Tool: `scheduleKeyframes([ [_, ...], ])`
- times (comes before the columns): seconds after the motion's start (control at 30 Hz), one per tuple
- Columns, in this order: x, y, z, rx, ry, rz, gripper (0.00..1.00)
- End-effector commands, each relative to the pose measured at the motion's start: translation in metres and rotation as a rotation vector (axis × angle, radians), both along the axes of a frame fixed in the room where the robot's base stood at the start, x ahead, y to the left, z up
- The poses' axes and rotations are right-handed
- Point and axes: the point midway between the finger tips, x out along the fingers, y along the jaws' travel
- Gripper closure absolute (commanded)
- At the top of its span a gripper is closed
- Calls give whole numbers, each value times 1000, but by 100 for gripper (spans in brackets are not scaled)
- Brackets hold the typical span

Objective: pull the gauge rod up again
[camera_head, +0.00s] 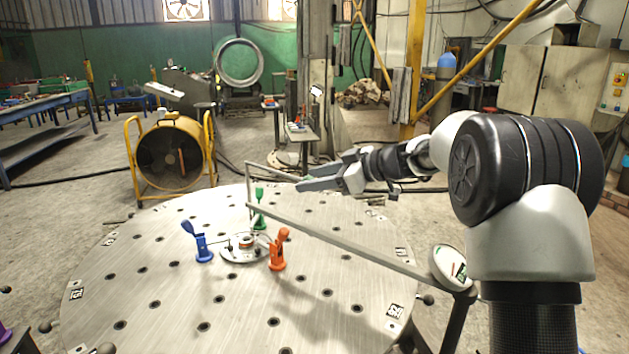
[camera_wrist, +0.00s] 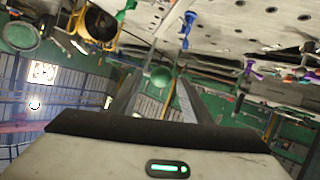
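A slim grey boom (camera_head: 340,240) runs from a post at the right over the round steel table. At its far end a thin upright rod (camera_head: 248,186), which looks like the gauge rod, rises to a bar (camera_head: 272,172) that slants right towards my gripper (camera_head: 308,178). My gripper's fingers are apart, level and pointing left at the bar's right end. The rod's lower end is hard to make out.
The round table (camera_head: 175,310) bears a flanged hub (camera_head: 240,256), a blue clamp (camera_head: 203,248), an orange clamp (camera_head: 278,255) and a green clamp (camera_head: 259,212). A round dial (camera_head: 447,262) sits on the boom's post. A yellow-framed fan (camera_head: 170,158) stands behind. The boom passes below my forearm.

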Motion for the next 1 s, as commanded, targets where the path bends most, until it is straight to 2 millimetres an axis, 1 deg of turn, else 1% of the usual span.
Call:
scheduleKeyframes([
  [0.17,-1,-2,0,-2,1,0,56],
  [0.27,-3,-9,3,-2,0,-2,56],
  [0.33,-8,-18,7,-2,0,-2,56],
  [0.8,-55,-109,50,-2,-2,-4,56],
  [1.0,-69,-134,61,-1,0,-2,56],
])
